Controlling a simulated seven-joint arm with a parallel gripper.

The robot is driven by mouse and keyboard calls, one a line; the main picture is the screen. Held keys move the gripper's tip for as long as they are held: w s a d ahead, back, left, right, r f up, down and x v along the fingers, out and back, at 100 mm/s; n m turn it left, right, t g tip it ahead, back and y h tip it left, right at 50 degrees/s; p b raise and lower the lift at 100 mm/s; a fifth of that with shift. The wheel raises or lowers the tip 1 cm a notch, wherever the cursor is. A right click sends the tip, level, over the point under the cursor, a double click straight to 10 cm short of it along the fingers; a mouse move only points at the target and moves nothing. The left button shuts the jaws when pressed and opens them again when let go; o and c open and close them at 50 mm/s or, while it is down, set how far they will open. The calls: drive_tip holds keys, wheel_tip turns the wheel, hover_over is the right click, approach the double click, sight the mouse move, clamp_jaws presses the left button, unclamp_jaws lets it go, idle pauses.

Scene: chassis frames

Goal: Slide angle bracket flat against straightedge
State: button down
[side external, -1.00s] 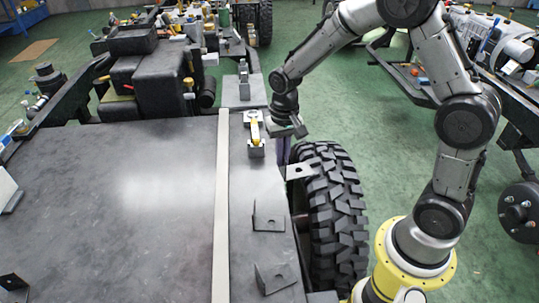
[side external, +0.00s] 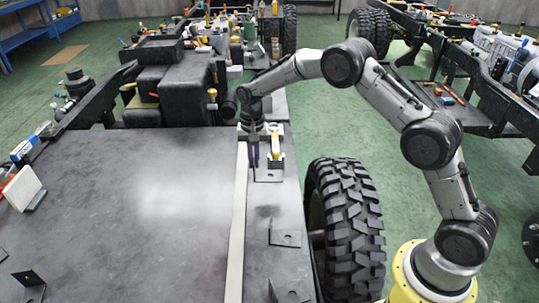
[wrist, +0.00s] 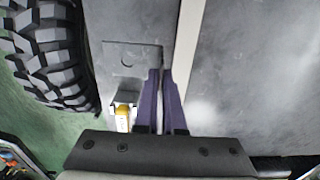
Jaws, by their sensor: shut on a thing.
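A dark grey angle bracket (side external: 268,177) lies on the metal table at the far end, just right of the straightedge. A narrow gap shows between bracket and straightedge.
A yellow-handled clamp (side external: 275,148) stands close to my gripper, right of it. Two more brackets (side external: 285,234) (side external: 290,291) sit nearer on the right strip of the table. A big tyre (side external: 345,225) stands beside the right edge. The table left of the straightedge is mostly clear.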

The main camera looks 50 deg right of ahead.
sight(255, 180)
drive_tip(key=shift+s+a+f, duration=0.1)
drive_tip(key=shift+a+f, duration=0.1)
drive_tip(key=shift+f, duration=3.25)
drive_tip(key=shift+f, duration=0.4)
drive_tip(key=c, duration=0.9)
unclamp_jaws()
drive_tip(key=shift+c, duration=0.2)
drive_tip(key=shift+s, duration=0.1)
drive_tip(key=shift+r, duration=3.5)
